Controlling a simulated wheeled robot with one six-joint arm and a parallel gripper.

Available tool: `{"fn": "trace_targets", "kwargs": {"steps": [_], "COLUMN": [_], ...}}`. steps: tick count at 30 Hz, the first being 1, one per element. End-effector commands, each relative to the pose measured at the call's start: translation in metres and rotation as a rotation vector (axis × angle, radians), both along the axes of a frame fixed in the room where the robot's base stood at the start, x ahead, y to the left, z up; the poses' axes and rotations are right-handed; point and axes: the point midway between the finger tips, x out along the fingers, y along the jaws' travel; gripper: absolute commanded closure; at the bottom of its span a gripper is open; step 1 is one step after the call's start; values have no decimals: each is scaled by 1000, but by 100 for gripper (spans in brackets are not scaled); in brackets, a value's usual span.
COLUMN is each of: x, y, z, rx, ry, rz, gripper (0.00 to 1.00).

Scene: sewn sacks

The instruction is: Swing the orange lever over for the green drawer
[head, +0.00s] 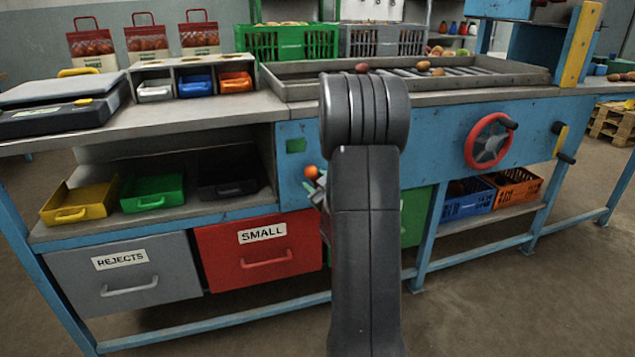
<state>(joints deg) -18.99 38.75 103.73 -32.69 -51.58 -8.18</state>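The orange lever shows as a round orange knob (311,172) on the blue front panel, just left of my arm. The rest of the lever is mostly hidden behind the arm, so I cannot tell its full tilt. A large green drawer front (415,216) shows right of my arm, below the panel. Its left part and any label are hidden, and it looks shut. A small green tray (152,193) sits on the left shelf. My arm stands upright across the middle of the view. My gripper cannot be made out; small grey parts beside the arm near the knob are unclear.
A grey REJECTS drawer (125,275) and a red SMALL drawer (260,252) sit at lower left. A red handwheel (488,141) sticks out at right. Blue frame legs and rails edge the bench; front floor is clear.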

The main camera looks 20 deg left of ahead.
Motion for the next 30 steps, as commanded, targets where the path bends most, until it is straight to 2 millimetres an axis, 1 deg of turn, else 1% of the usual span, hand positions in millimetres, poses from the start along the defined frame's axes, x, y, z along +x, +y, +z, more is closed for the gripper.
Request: {"fn": "trace_targets", "kwargs": {"steps": [5, 8, 11, 21, 27, 30], "x": [-1, -6, -18, -73, -93, -97], "y": [-2, -8, -20, -73, -91, -95], "z": [1, 3, 5, 11, 12, 13], "rx": [2, 2, 2, 1, -1, 0], "ry": [0, -1, 2, 1, 1, 0], "rz": [-1, -1, -4, -4, -2, -1], "gripper": [57, 57, 57, 57, 57, 57]}}
